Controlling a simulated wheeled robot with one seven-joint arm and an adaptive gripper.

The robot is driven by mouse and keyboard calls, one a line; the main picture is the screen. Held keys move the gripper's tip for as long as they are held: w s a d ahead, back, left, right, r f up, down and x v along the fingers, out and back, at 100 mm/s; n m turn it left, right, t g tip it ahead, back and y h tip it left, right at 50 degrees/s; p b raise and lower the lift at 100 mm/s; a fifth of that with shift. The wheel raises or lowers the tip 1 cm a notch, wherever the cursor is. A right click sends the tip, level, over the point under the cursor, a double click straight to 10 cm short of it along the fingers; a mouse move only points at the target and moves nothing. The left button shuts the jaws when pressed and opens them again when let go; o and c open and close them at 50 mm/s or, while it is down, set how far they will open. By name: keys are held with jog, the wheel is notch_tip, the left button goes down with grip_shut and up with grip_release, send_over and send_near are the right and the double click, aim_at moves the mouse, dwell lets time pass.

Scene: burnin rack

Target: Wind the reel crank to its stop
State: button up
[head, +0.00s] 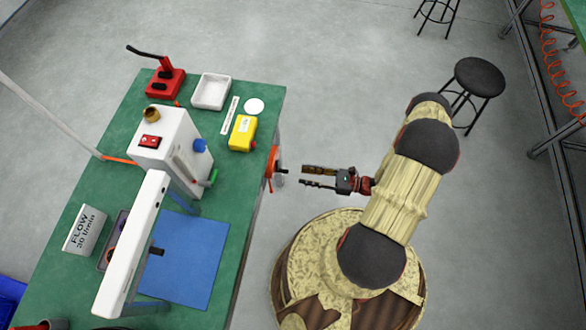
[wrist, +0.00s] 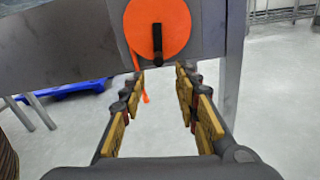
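The reel (head: 270,169) is an orange disc on the right side of the green bench, with a dark crank handle (head: 283,171) sticking out toward my gripper. In the wrist view the orange reel (wrist: 172,27) faces me at the top, and the black crank (wrist: 157,42) lies on it, with its lower end near the reel's bottom. An orange strip hangs from the reel's lower left. My gripper (head: 302,176) is open and empty, a short way to the right of the crank. In the wrist view its two yellow-padded fingers (wrist: 160,88) are spread below the reel, with nothing between them.
The green bench (head: 265,100) carries a yellow box (head: 243,132), a white tray (head: 211,91), a red device (head: 165,82), a white machine (head: 172,150) and a blue mat (head: 190,260). A black stool (head: 480,77) stands at upper right.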

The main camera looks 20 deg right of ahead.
aim_at(287, 172)
jog(key=shift+r+b+x, duration=0.15)
jog(key=shift+b+x, duration=0.35)
jog(key=shift+x, duration=1.45)
jog(key=shift+r+b+x, duration=0.15)
jog(key=shift+b+x, duration=0.35)
jog(key=shift+x, duration=1.5)
jog(key=shift+c, duration=0.5)
grip_shut()
